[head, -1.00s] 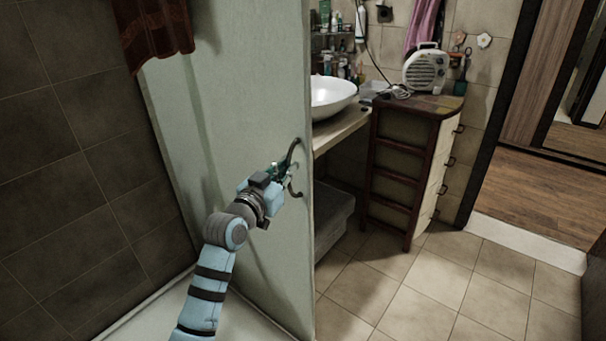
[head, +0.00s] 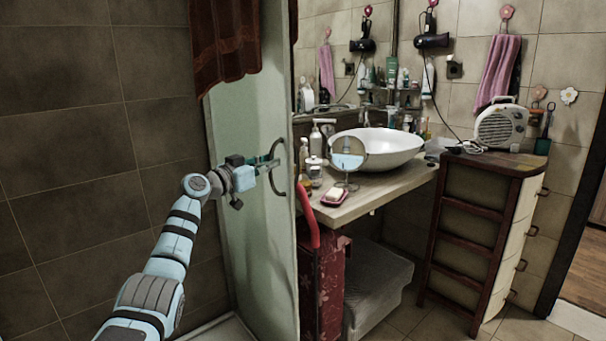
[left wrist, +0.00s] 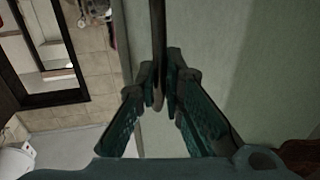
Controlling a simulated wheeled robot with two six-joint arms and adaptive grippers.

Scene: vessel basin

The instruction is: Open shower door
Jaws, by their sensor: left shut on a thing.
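The shower door (head: 245,150) is a pale greenish, frosted panel standing upright at the middle left of the head view. A dark curved handle (head: 276,180) sits near its right edge. My left gripper (head: 272,164) reaches the handle from the left and is shut on it. In the left wrist view the two green fingers (left wrist: 163,85) close around the dark bar of the handle (left wrist: 158,35), with the door's surface (left wrist: 220,50) behind. My right gripper is not in view.
A brown curtain (head: 224,45) hangs at the top of the door. Right of it are a counter (head: 375,200) with a white basin (head: 385,147), a red-patterned item (head: 325,285), a grey box (head: 378,283) and a drawer cabinet (head: 480,225). Tiled wall (head: 70,130) is at left.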

